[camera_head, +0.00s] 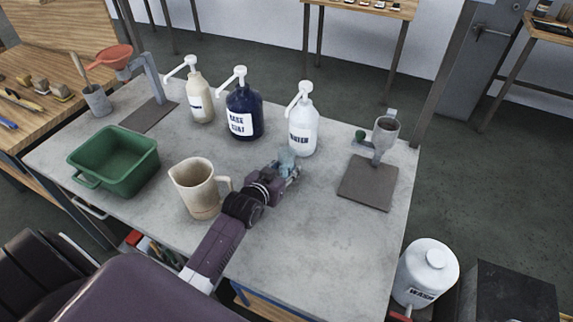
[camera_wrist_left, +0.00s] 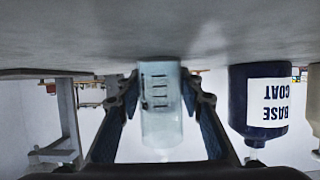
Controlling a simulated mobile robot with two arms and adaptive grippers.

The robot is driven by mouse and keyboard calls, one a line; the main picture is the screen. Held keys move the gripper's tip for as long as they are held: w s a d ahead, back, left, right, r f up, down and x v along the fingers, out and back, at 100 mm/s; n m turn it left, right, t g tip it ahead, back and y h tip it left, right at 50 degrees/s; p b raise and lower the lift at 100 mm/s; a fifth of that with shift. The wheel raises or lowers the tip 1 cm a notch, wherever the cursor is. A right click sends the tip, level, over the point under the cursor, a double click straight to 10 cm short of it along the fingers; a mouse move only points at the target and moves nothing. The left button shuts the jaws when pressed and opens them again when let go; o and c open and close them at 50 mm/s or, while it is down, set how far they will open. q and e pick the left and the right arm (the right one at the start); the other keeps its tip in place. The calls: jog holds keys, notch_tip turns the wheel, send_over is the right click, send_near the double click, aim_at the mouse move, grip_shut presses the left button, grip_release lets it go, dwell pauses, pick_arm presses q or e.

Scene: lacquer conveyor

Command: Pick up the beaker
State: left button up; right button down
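The beaker (camera_wrist_left: 161,108) is a small clear, pale blue vessel with dark graduation marks. In the left wrist view, which is upside down, it stands upright with its base at the table. My left gripper (camera_wrist_left: 160,85) has one finger on each side of the beaker, tips very close to its wall; I cannot tell whether they press on it. In the head view my left gripper (camera_head: 290,169) reaches in low over the table, and the beaker (camera_head: 287,158) shows partly behind its fingers. My right gripper is not in view.
Behind the beaker stand pump bottles: white WATER (camera_head: 303,128), dark blue base coat (camera_head: 243,112) and a cream one (camera_head: 200,100). A beige pitcher (camera_head: 196,190) is left of my wrist, a green bin (camera_head: 113,160) farther left. A stand with a cup (camera_head: 367,183) is right. The front right table is clear.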

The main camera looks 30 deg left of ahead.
pick_arm(q)
jog(key=c, duration=0.6)
jog(key=shift+r, duration=0.15)
